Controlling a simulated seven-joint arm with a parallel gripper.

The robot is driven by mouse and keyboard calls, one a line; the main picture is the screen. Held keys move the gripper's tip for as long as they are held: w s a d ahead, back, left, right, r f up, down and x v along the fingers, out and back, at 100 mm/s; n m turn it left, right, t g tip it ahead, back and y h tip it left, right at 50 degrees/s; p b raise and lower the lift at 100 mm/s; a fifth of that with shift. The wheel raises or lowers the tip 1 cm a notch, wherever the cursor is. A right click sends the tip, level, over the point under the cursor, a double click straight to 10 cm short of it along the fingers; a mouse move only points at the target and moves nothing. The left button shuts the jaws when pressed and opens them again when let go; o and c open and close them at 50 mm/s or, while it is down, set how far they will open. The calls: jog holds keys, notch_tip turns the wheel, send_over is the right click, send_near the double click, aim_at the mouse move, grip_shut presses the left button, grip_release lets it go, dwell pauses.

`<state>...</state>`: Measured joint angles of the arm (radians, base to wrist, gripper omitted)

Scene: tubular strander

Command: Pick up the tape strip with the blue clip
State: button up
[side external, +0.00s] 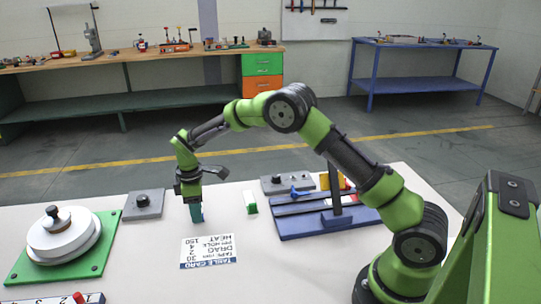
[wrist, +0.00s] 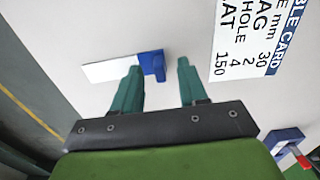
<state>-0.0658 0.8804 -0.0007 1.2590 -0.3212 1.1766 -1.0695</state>
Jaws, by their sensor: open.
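The white tape strip (wrist: 108,70) lies flat on the light table in the wrist view, with the blue clip (wrist: 152,66) at its right end. My gripper (wrist: 161,68) is open, with its two teal fingers apart and nothing held. The clip shows between the fingertips, closer to the left finger, which overlaps part of the strip. In the side external view my gripper (side external: 196,217) points down just above the table; the strip and clip are largely hidden behind it there. I cannot tell the exact height of the fingertips over the clip.
The printed table card (side external: 208,252) lies in front of my gripper. A green base with white discs (side external: 64,238) and a grey block (side external: 143,205) stand left. A green-and-white block (side external: 250,203) and a blue fixture (side external: 325,222) stand right. Bare table surrounds the gripper.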

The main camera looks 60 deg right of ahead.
jog(key=shift+f, duration=0.1)
grip_shut()
dwell(0.4)
